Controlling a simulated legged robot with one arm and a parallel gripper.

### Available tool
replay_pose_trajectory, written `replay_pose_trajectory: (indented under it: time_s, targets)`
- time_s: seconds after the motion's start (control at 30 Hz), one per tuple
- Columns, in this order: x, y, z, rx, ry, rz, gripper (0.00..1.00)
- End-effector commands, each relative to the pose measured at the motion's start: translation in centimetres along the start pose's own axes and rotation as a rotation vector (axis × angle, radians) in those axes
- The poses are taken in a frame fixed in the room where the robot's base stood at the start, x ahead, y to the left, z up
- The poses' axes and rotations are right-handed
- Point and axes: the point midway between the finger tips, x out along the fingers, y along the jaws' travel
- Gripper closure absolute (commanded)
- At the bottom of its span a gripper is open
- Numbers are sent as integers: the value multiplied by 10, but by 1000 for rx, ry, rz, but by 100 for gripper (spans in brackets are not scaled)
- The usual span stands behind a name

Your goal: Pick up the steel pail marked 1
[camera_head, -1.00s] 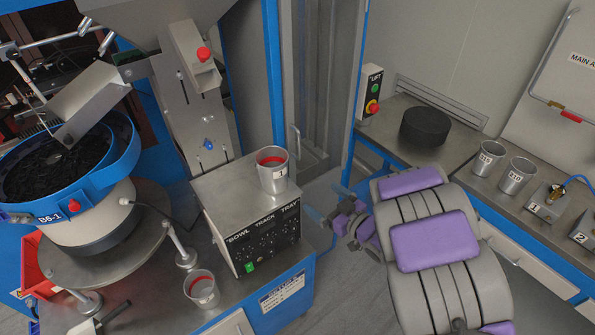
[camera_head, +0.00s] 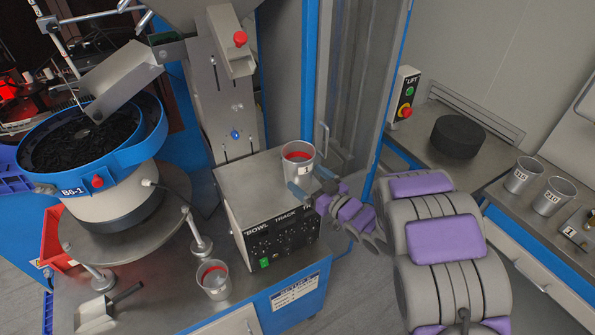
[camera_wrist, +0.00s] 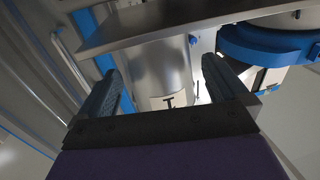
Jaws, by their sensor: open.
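The steel pail marked 1 (camera_head: 299,160) stands upright on top of the grey control box (camera_head: 240,185), with red inside its rim. My gripper (camera_head: 311,183) is open at the pail's near right side, with one finger in front of it and the other to its right. In the wrist view the pail (camera_wrist: 160,75) shows between the two spread fingers of my gripper (camera_wrist: 160,68), its label partly hidden by the gripper body. I cannot tell whether either finger touches it.
A similar pail (camera_head: 213,280) with red inside stands on the lower bench beside a scoop (camera_head: 97,314). The blue bowl feeder (camera_head: 90,150) is at left. A blue post (camera_head: 308,80) rises behind the pail. Two metal cups (camera_head: 523,175) and a black disc (camera_head: 458,136) are on the right bench.

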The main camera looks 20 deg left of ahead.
Motion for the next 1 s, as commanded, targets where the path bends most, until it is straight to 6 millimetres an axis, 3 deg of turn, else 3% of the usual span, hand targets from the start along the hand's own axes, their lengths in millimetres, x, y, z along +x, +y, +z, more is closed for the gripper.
replay_pose_trajectory:
  time_s: [0.27, 0.53, 0.77, 1.0]
  targets:
    - [14, 2, 2, 3, 3, 1, 0]
    - [53, 2, 5, 2, 2, -1, 0]
    - [56, 3, 4, 3, 0, 1, 0]
    - [54, 4, 3, 3, 1, 1, 20]
